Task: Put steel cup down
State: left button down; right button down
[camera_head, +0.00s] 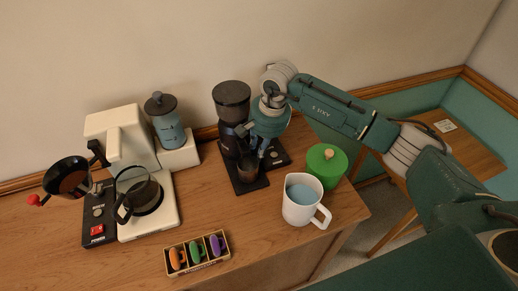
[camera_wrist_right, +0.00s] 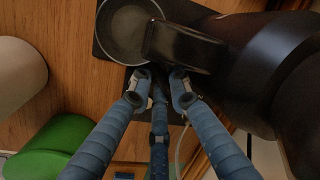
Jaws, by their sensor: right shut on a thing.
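The steel cup (camera_head: 248,168) looks dark and stands upright at the black base of the coffee grinder (camera_head: 232,104), under its front. In the right wrist view the cup (camera_wrist_right: 128,30) shows from above as a round grey opening at the top. My right gripper (camera_head: 262,148) comes in from the right and is shut on the cup at its side. In the wrist view its fingers (camera_wrist_right: 160,76) are close together beside a dark block-like part next to the cup. The exact contact is hidden. My left gripper is not in view.
A white jug (camera_head: 296,212) with blue liquid and a green lidded pot (camera_head: 326,163) stand right of the grinder. A white coffee machine (camera_head: 124,140) with a glass pot is at left. A box of coloured items (camera_head: 196,253) lies in front. Bare wood (camera_head: 235,215) lies before the grinder.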

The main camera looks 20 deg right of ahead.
jog(key=shift+f, duration=0.2)
jog(key=c, duration=1.9)
grip_release()
jog(key=shift+r, duration=0.2)
jog(key=shift+s+d+r+b, duration=0.25)
jog(key=shift+r+b, duration=0.45)
jog(key=shift+r, duration=1.25)
jog(key=shift+s+d+r+b, duration=0.3)
jog(key=shift+r+b, duration=0.4)
jog(key=shift+r, duration=1.3)
jog(key=shift+s+d+r+b, duration=0.25)
jog(key=shift+r+b, duration=0.45)
jog(key=shift+r, duration=1.25)
jog(key=shift+w, duration=0.1)
